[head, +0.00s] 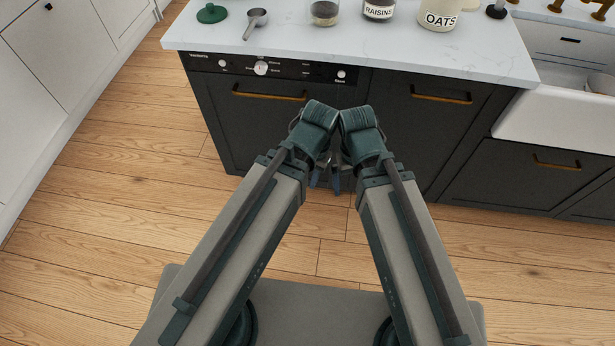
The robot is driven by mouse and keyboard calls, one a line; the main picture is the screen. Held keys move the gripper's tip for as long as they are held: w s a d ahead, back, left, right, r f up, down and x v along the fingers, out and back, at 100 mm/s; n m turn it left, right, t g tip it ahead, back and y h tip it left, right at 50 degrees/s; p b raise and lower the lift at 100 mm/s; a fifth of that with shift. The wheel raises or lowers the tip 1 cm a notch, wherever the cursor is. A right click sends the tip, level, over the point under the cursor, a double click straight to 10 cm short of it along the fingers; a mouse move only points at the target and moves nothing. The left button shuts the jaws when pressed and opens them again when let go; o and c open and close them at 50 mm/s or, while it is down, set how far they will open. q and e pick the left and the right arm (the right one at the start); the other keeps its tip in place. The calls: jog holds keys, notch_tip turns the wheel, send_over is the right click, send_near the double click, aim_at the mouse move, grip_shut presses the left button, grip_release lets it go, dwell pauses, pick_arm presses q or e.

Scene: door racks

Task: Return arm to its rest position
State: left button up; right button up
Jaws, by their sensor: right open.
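My two arms come up from the bottom of the head view and lean in toward each other, their wrists close together at the centre. My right gripper (338,181) hangs below the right wrist, pointing down, open and with nothing seen in it. My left gripper (317,176) is just beside it, mostly hidden by the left wrist and forearm; I cannot tell whether it is open or shut. Both are in front of the dark dishwasher front (270,115) and apart from the counter items.
The white marble counter (300,40) holds a green lid (211,14), a metal scoop (256,21), a glass jar (324,12), a raisins jar (379,9) and an oats jar (439,16). A white sink (560,120) is at right. Wooden floor (110,210) lies clear at left.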

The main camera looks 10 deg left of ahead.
jog(key=shift+r, duration=0.1)
notch_tip(320, 180, up, 10)
jog(key=p, duration=1)
